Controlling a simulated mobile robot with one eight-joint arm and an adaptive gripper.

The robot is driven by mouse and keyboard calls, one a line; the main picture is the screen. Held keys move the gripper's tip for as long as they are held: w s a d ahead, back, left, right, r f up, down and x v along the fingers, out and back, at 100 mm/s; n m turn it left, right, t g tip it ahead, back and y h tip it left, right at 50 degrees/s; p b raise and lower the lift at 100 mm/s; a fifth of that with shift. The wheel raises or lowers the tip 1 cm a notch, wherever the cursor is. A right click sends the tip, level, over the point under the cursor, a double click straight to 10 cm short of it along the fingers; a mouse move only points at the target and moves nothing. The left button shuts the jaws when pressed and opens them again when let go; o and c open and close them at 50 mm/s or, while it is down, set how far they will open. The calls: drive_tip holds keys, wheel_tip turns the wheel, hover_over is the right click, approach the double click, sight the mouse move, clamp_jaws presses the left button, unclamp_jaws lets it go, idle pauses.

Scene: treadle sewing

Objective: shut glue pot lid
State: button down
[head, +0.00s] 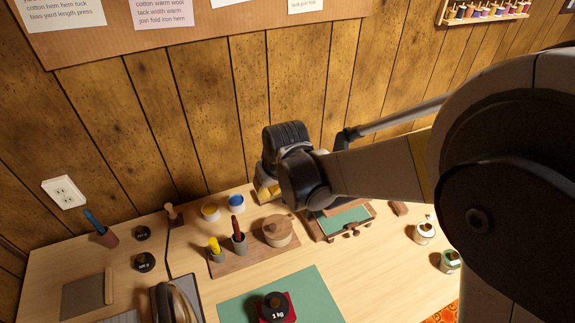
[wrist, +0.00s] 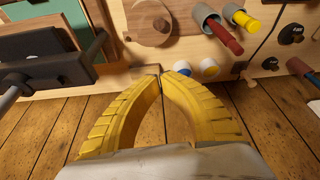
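A round wooden pot (head: 277,231) with a knobbed wooden lid stands on a wooden board (head: 236,265); it looks like the glue pot. Its lid appears to lie on or over the top, and I cannot tell whether it sits fully down. The pot also shows at the top of the wrist view (wrist: 149,24). My gripper (head: 267,190) is above and behind the pot, near the wall, and apart from it. In the wrist view my gripper's yellow fingers (wrist: 164,73) have their tips together with nothing visible between them.
Cups with a red-handled tool (head: 238,230) and a yellow-handled one (head: 214,245) share the board. Yellow and blue pots (head: 236,203) stand behind. A wooden frame with a green panel (head: 345,219) is close on the right. A green mat (head: 245,308) lies in front.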

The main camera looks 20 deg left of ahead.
drive_tip(key=b, duration=0.4)
hover_over(271, 222)
drive_tip(key=w+a, duration=0.2)
drive_tip(key=a, duration=0.1)
wheel_tip(271, 222, down, 10)
drive_tip(key=r, duration=0.1)
drive_tip(key=shift+s+d+f+b, duration=0.2)
drive_tip(key=shift+s+d+f, duration=0.25)
drive_tip(key=shift+d, duration=0.15)
drive_tip(key=shift+s+d+f+b, duration=0.15)
drive_tip(key=shift+s+d+f, duration=0.2)
drive_tip(key=shift+d, duration=0.25)
drive_tip(key=shift+s+d, duration=0.35)
drive_tip(key=shift+s+d+f+b, duration=0.15)
drive_tip(key=shift+s+d+b, duration=0.2)
drive_tip(key=shift+s+d, duration=0.15)
